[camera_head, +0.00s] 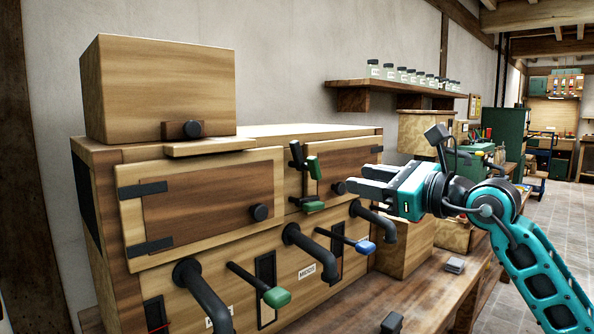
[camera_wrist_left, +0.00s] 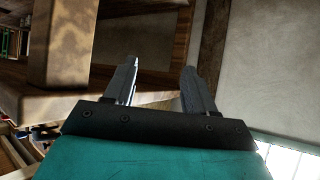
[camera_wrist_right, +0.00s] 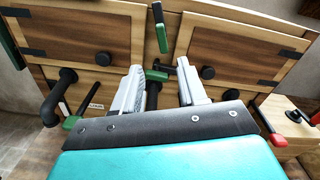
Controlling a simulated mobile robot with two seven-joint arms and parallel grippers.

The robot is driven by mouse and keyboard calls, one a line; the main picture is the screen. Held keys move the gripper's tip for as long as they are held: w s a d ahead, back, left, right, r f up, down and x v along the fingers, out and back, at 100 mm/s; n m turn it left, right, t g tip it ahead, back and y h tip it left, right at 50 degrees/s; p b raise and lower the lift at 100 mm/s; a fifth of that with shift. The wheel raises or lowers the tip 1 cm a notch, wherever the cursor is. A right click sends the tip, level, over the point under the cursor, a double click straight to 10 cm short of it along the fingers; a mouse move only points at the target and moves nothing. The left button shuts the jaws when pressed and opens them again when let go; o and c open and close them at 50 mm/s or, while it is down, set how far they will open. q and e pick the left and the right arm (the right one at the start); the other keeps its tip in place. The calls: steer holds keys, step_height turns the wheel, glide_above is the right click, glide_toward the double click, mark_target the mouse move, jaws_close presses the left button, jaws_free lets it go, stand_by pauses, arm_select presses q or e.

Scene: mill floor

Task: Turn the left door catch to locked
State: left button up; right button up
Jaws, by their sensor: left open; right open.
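A wooden mill cabinet has a left door (camera_head: 210,205) with a round black knob and black hinges. At its right edge are catch parts: an upper green lever (camera_head: 314,168) beside a black bar, and a lower green-tipped lever (camera_head: 313,206) pointing right. In the right wrist view, one green lever (camera_wrist_right: 160,38) stands upright and another (camera_wrist_right: 157,75) lies across. I cannot tell which belongs to the left door. My right gripper (camera_head: 350,180) is open and empty, right of the catches, apart from them in the picture. My left gripper (camera_wrist_left: 160,85) is open and empty in its wrist view.
A wooden box (camera_head: 160,90) sits on top. A shelf of jars (camera_head: 390,88) hangs on the wall.

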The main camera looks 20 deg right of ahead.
mark_target(318, 169)
steer(key=p+x, duration=0.2)
steer(key=x, duration=1.1)
steer(key=shift+d+r+p, duration=0.1)
steer(key=shift+d+p, duration=0.05)
steer(key=shift+p, duration=0.25)
jaws_close()
